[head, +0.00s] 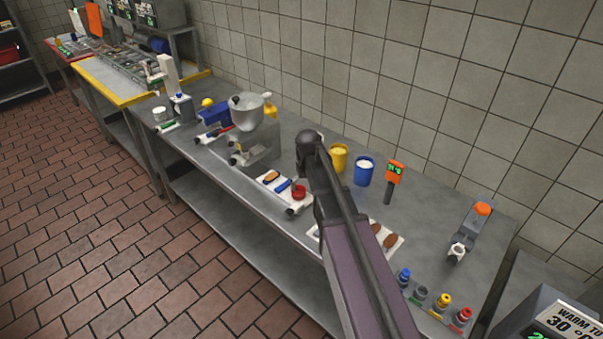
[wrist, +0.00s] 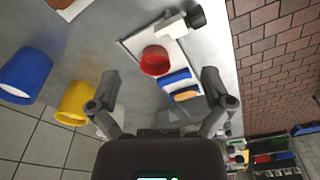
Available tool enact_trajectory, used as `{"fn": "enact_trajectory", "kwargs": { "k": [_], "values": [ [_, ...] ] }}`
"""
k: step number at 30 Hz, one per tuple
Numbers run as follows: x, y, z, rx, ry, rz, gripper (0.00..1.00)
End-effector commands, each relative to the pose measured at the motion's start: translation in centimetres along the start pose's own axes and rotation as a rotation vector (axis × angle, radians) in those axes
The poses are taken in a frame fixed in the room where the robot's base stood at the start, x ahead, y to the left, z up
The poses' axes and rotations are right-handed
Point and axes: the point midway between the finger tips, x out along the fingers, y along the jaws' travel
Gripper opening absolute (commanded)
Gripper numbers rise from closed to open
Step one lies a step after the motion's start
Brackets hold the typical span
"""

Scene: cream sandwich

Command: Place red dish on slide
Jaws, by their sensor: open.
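In the wrist view the red dish (wrist: 155,61) lies on a white board (wrist: 133,42), beside a blue piece (wrist: 175,78). A white fitting with a dark knob (wrist: 180,24) is at that board's end. I cannot tell for sure which part is the slide. My gripper (head: 308,143) is above the table, behind the dish in the head view. In the wrist view my gripper (wrist: 161,78) is open and empty, with the dish beyond its fingertips.
A yellow cup (head: 339,158) and a blue cup (head: 363,171) stand right of my gripper. A grey machine with a bowl (head: 247,111) stands to its left. An orange-headed device (head: 396,173) stands farther right. Several small bottles line the right front edge. The wall is behind.

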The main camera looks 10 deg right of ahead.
Motion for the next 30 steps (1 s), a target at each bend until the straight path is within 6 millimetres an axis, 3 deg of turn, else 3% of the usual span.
{"fn": "enact_trajectory", "kwargs": {
  "k": [1,6,12,18,30],
  "values": [
    [-0.3,-0.6,3.0,0.014,-0.011,0.001,1.00],
    [-1.0,-1.8,10.2,0.076,-0.051,0.005,1.00],
    [-1.7,-2.9,16.6,0.137,-0.088,0.013,1.00],
    [-1.9,-3.3,19.1,0.165,-0.106,0.017,1.00],
    [-1.9,-3.3,19.1,0.168,-0.107,0.017,1.00]
  ]
}}
